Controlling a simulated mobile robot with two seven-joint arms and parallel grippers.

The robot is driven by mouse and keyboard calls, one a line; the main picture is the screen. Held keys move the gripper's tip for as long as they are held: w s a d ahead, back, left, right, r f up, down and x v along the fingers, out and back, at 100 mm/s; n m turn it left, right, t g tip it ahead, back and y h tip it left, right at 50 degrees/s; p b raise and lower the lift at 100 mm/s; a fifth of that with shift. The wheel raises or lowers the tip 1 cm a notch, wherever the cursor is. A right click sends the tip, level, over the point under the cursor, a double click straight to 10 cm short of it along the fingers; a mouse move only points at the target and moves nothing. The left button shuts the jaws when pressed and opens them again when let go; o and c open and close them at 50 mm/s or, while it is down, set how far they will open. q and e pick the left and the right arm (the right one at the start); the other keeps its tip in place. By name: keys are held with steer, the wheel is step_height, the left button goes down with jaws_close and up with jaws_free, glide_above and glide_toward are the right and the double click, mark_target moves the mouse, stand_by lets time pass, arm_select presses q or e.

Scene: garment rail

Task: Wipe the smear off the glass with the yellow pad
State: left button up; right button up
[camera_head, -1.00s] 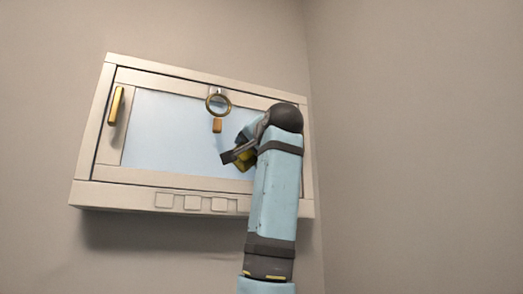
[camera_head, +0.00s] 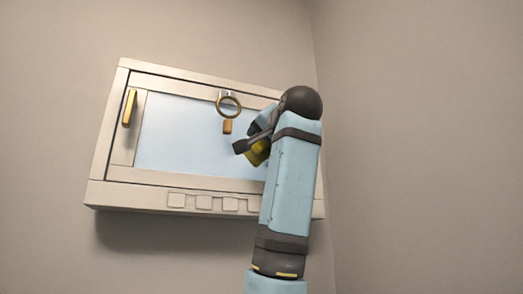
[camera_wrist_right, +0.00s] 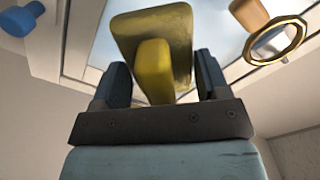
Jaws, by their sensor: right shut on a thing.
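The yellow pad (camera_wrist_right: 153,38) is in my right gripper (camera_wrist_right: 155,85), whose two fingers are shut on the pad's block-like grip. In the head view the right gripper (camera_head: 250,146) is in front of the right part of the glass (camera_head: 185,140), and a bit of the yellow pad (camera_head: 258,152) shows below it. I cannot tell whether the pad touches the glass. No smear can be made out; the arm and the pad hide part of the pane. My left gripper is not in view.
The glass sits in a cream framed wall cabinet with a gold handle (camera_head: 130,108) on its left. Several square buttons (camera_head: 203,203) line the lower edge.

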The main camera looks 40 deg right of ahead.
steer(key=shift+s+a, duration=0.1)
steer(key=shift+s, duration=0.3)
steer(key=b+v, duration=0.1)
steer(key=v, duration=0.2)
stand_by(0.4)
stand_by(0.6)
